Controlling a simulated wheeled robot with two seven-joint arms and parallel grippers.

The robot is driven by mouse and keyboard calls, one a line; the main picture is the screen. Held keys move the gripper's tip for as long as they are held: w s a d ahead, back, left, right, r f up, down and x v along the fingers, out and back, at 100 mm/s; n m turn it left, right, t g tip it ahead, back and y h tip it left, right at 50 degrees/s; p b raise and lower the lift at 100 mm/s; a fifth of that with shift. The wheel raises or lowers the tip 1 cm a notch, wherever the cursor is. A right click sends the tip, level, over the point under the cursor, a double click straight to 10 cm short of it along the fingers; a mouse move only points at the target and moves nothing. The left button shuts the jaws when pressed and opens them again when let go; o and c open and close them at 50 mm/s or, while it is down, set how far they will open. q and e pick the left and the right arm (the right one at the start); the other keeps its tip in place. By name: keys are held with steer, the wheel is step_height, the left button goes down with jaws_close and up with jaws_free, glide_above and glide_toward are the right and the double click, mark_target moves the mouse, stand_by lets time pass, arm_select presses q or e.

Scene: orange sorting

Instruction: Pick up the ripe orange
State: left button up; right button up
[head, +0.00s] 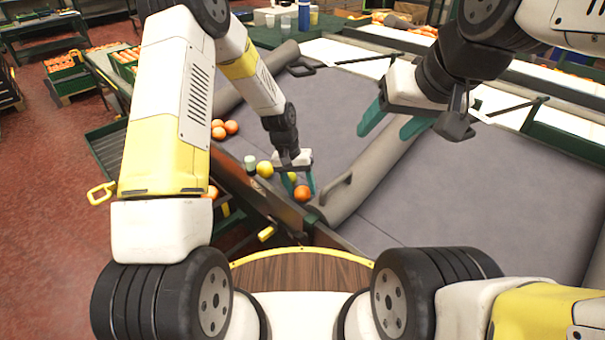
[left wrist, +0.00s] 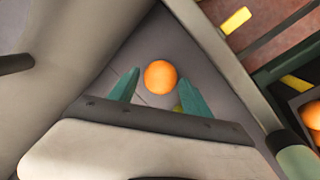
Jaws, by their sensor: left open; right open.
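A ripe orange (head: 302,193) lies on the grey sorting surface in the near corner, beside the grey padded roller. In the left wrist view the orange (left wrist: 160,77) sits just beyond and between the fingertips. My left gripper (head: 299,187) is open and right above and behind it, with green fingers on either side; it also shows in the left wrist view (left wrist: 157,90). I cannot tell whether the fingers touch the orange. My right gripper (head: 388,128) is open and empty, raised over the surface to the right.
Yellow-green fruit (head: 265,169) lies just left of my left gripper. More oranges (head: 231,127) lie further left by the edge. A grey padded roller (head: 372,170) divides the sorting surface (head: 470,200). A side wall (head: 262,200) bounds it in front.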

arm_select(q)
steer(key=shift+d+f, duration=0.1)
steer(key=shift+f, duration=0.35)
steer(key=c, duration=1.2)
steer(key=shift+o, duration=0.2)
steer(key=shift+r, duration=0.1)
